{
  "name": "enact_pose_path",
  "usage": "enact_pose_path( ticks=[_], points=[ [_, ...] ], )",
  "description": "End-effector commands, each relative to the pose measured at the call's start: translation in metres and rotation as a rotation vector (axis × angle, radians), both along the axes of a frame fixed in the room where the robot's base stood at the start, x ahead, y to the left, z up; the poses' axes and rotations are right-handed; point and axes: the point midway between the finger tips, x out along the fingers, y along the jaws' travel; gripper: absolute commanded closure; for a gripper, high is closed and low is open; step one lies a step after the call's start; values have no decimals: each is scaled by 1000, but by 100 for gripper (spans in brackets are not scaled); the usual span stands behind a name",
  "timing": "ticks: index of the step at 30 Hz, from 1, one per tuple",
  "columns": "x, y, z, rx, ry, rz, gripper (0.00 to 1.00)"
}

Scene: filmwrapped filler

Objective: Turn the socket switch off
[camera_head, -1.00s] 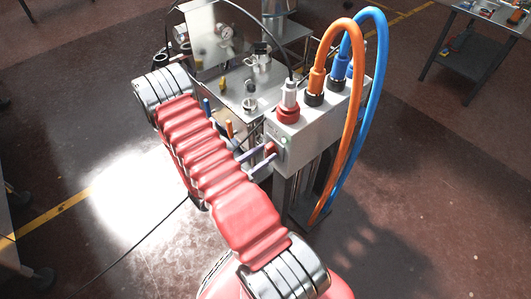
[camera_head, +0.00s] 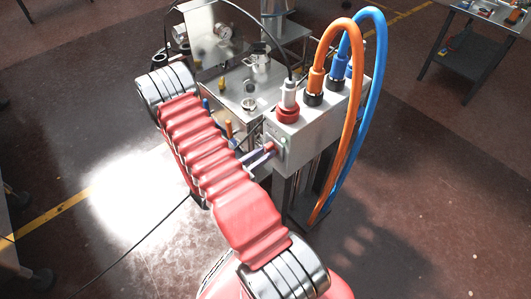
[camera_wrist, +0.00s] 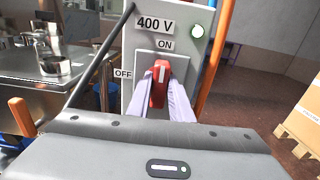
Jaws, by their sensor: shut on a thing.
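The socket switch is a red rotary knob (camera_wrist: 160,74) on a grey panel, with ON printed above it and OFF at its left. Its white mark is roughly upright, toward ON. My gripper (camera_wrist: 160,90) has its two pale fingers closed on either side of the knob. In the head view my gripper (camera_head: 266,152) reaches the left face of the grey socket box (camera_head: 319,128), and its fingers partly hide the knob.
A lit round lamp (camera_wrist: 198,31) and a 400 V label (camera_wrist: 155,23) are on the panel. Orange (camera_head: 347,130) and blue (camera_head: 373,110) cables loop from the box top. A metal machine table (camera_head: 235,85) stands behind. A cardboard box (camera_wrist: 303,115) is at the right.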

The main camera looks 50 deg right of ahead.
Motion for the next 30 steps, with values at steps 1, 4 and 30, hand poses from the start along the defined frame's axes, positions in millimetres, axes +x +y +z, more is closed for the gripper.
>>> enact_pose_path(
  ticks=[1, 4, 30],
  points=[
    [-2, -1, 0, -1, -2, -6, 100],
    [-1, 2, 0, 0, 3, -4, 100],
    [2, 3, -1, 114, 514, -5, 100]
  ],
)
